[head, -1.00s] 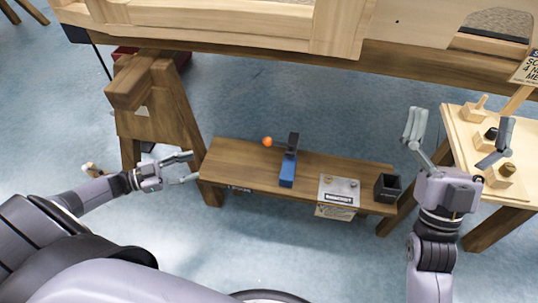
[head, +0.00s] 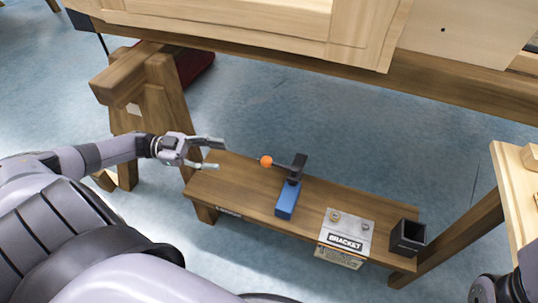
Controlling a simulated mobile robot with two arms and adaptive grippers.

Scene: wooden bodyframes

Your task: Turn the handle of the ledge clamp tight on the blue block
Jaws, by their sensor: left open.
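The ledge clamp (head: 297,168) is dark and stands on the low wooden bench. Its handle carries an orange ball (head: 266,161) that points left. The blue block (head: 288,200) lies at the clamp's foot, on the bench. My left gripper (head: 220,154) is open and empty, over the bench's left end. Its fingers point right toward the orange ball, with a gap between them. Whether the clamp presses on the block is too small to tell. My right arm (head: 496,289) shows only in part at the lower right corner; its fingers are out of view.
The low bench (head: 235,185) also holds a plate labelled BRACKET (head: 346,229) with small hardware and a black open box (head: 408,238) at its right end. A wooden trestle (head: 150,95) stands behind my left arm. A large wooden frame (head: 250,25) spans above.

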